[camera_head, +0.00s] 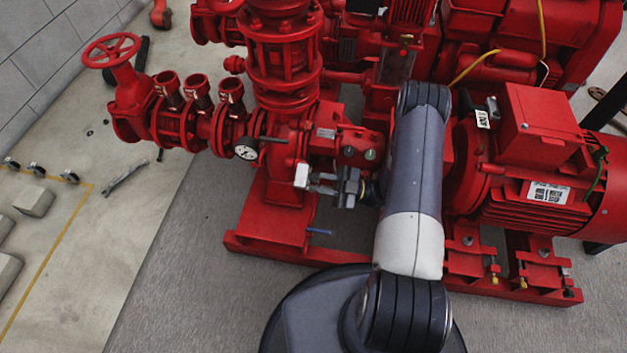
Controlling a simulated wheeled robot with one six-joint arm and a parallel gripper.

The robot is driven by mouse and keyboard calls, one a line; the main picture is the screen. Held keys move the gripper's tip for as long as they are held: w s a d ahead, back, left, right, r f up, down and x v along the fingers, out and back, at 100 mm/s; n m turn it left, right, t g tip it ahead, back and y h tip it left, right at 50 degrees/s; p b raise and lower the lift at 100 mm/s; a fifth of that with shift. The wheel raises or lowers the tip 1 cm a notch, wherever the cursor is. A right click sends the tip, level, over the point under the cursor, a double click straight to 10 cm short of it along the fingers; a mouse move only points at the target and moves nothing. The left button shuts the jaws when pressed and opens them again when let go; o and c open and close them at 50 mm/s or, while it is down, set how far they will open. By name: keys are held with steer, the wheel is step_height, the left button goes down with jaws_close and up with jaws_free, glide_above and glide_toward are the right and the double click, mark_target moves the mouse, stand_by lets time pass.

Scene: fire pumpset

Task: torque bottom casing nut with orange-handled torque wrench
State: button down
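The red pump casing (285,145) stands left of the motor, with a round pressure gauge (246,149) on its left side. Bolt heads or nuts (370,154) show on the casing's right part. The bottom casing nut cannot be made out; my arm and gripper cover part of that area. My gripper (318,182) is in front of the casing's lower right, pointing left. A small pale block shows at its left end; I cannot tell whether it is a fingertip or a held thing. No orange-handled torque wrench can be made out.
A silver spanner (125,178) lies on the concrete floor at left. The red motor (540,165) stands right of my arm. A red handwheel valve (111,50) sticks out at upper left. Pale blocks (35,201) lie beyond a yellow floor line.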

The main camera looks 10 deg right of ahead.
steer(key=shift+s+d, duration=0.3)
steer(key=shift+d, duration=0.4)
steer(key=shift+s+d, duration=0.25)
steer(key=shift+d, duration=0.4)
steer(key=shift+a, duration=0.15)
steer(key=shift+a+f+n, duration=0.25)
steer(key=shift+a+n, duration=0.25)
steer(key=shift+a, duration=0.7)
steer(key=shift+w+a+b, duration=0.15)
steer(key=shift+w+a, duration=0.1)
steer(key=shift+a, duration=0.35)
steer(key=shift+w+a+b, duration=0.15)
steer(key=shift+w+a, duration=0.05)
steer(key=shift+a, duration=0.4)
steer(key=shift+s+a+f+n+g, duration=0.15)
steer(key=shift+s+f+n+g, duration=0.15)
steer(key=shift+s+n+g, duration=0.1)
stand_by(0.5)
steer(key=shift+s+d+b, duration=0.1)
steer(key=shift+s+d, duration=0.2)
steer(key=shift+d, duration=0.5)
steer(key=shift+s+d+b, duration=0.15)
steer(key=shift+s+d, duration=0.2)
steer(key=shift+d, duration=0.4)
steer(key=shift+s+d+b, duration=0.1)
steer(key=shift+s+d, duration=0.2)
steer(key=shift+d, duration=0.5)
